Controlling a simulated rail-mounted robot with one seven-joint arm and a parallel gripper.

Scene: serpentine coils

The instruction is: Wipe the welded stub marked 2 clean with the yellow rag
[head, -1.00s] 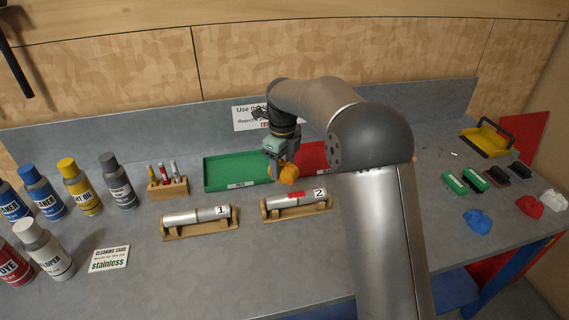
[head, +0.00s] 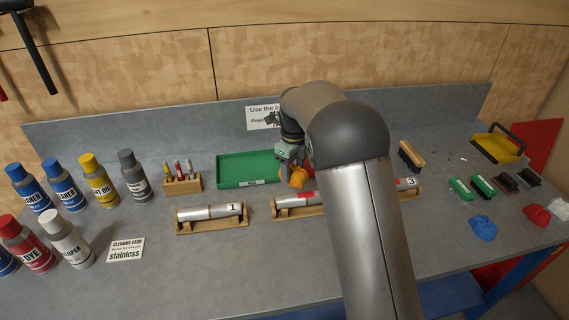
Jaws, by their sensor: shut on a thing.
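The stub marked 2 (head: 291,201) is a silver tube lying on a wooden cradle in the middle of the bench. A red patch (head: 309,196) shows on it. Its right part and number are hidden behind my arm. My gripper (head: 292,164) points down and is shut on the yellow rag (head: 294,178), which looks orange-yellow and bunched. The rag is just above or behind the stub near the red patch; I cannot tell whether it touches.
Stub 1 (head: 200,214) lies on its cradle to the left, and stub 3 (head: 405,184) shows right of my arm. A green tray (head: 228,183) is behind. Several bottles (head: 95,180) stand at left. Brushes and a blue rag (head: 482,228) lie at right.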

